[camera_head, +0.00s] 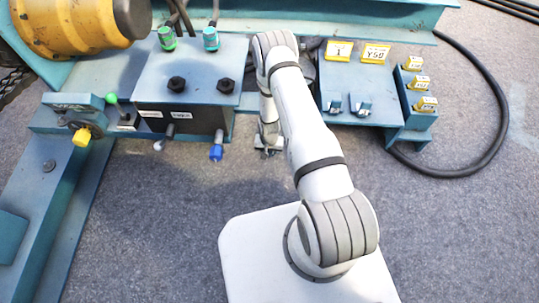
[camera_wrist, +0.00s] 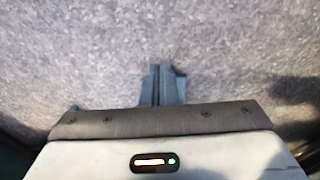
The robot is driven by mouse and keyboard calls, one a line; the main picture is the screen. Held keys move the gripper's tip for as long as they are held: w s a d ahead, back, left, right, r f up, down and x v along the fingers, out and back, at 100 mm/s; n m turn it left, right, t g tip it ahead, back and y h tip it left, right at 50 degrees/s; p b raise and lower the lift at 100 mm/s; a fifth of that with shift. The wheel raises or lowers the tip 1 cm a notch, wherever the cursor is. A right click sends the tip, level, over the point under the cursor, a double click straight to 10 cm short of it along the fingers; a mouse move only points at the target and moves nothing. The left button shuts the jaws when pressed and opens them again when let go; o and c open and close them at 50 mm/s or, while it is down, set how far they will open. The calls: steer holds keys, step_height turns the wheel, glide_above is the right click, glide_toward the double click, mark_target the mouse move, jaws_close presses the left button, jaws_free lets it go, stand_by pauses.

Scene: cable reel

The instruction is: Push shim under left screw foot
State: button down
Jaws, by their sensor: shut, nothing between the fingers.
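My gripper (camera_head: 268,151) is low in front of the teal machine frame, just right of the dark valve block, in the head view; my arm partly covers it. In the wrist view the shut fingers (camera_wrist: 158,72) point at the grey floor, with nothing seen between them. A small teal piece shows at the right edge of the fingers, but I cannot tell what it is. I cannot make out the shim or the left screw foot in either view. A dark bolt head (camera_head: 48,165) sits on the left beam.
The valve block (camera_head: 178,125) has a blue-tipped lever (camera_head: 216,152) near my gripper. A yellow drum (camera_head: 75,25) is at the upper left. Yellow-tagged panels (camera_head: 360,95) and a looped black cable (camera_head: 500,120) are on the right. Grey carpet in front is clear.

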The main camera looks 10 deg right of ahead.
steer(key=shift+r, duration=1)
step_height(320, 180, up, 34)
steer(key=w+n, duration=0.1)
steer(key=n, duration=0.1)
steer(key=s+r+n+t, duration=0.1)
steer(key=s+r+n, duration=0.1)
steer(key=s+r, duration=1.8)
steer(key=shift+s+r, duration=0.4)
steer(key=shift+s, duration=0.65)
steer(key=c, duration=2.2)
jaws_free()
